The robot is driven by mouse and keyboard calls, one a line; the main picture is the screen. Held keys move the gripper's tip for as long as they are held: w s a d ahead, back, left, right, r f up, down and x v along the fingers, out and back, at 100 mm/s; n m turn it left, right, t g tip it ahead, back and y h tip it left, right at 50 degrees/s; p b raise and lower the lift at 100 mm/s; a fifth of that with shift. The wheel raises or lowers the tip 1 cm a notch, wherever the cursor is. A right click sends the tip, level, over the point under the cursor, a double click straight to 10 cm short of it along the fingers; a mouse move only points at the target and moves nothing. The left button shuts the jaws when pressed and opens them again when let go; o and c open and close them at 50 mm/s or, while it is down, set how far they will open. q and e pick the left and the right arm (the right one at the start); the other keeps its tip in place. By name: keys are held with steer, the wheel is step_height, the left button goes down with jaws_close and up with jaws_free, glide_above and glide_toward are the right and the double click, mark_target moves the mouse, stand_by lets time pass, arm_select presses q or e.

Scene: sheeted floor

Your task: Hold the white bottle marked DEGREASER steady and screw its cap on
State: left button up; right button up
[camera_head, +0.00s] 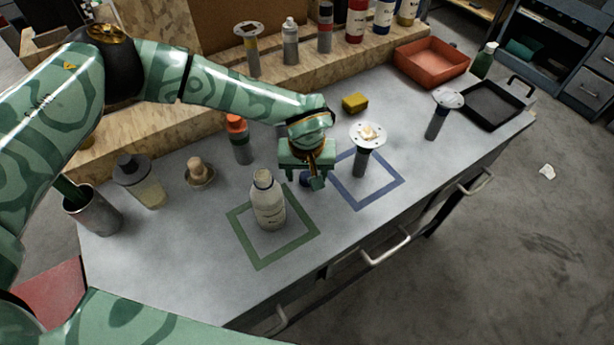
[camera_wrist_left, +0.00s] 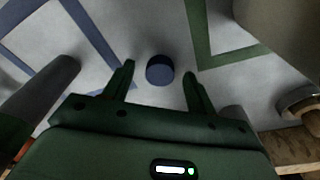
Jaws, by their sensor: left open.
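The white bottle (camera_head: 268,203) stands upright inside the green square outline (camera_head: 308,232) on the grey bench; its neck looks uncapped, and its lettering is too small to read. In the left wrist view a pale body at the upper right appears to be this bottle (camera_wrist_left: 283,28). A dark blue round cap (camera_wrist_left: 159,70) lies on the bench between the green and blue outlines. My left gripper (camera_head: 314,181) is open above it, with one fingertip on either side of the cap in the wrist view (camera_wrist_left: 159,78). In the head view the gripper mostly hides the cap. My right gripper is out of view.
A blue square outline (camera_head: 392,193) holds a dark post with a white disc (camera_head: 368,136). An orange-topped bottle (camera_head: 238,138), a wooden-knobbed piece (camera_head: 199,173) and a yellow sponge (camera_head: 355,102) stand behind. A red tray (camera_head: 432,62) is at the back right. The bench front is clear.

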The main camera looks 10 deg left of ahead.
mark_target(307, 175)
arm_select(q)
steer(key=c, duration=1.1)
steer(key=shift+o, duration=0.2)
steer(key=shift+r, duration=0.15)
steer(key=shift+r, duration=0.3)
step_height(307, 175, up, 2)
steer(key=shift+w+r+p, duration=0.1)
steer(key=shift+p, duration=0.25)
steer(key=s+a+r+p, duration=0.3)
steer(key=s+a+r, duration=0.4)
steer(key=a+r, duration=0.3)
steer(key=shift+s+a+p, duration=0.15)
steer(key=shift+a+p, duration=0.15)
steer(key=shift+a, duration=0.75)
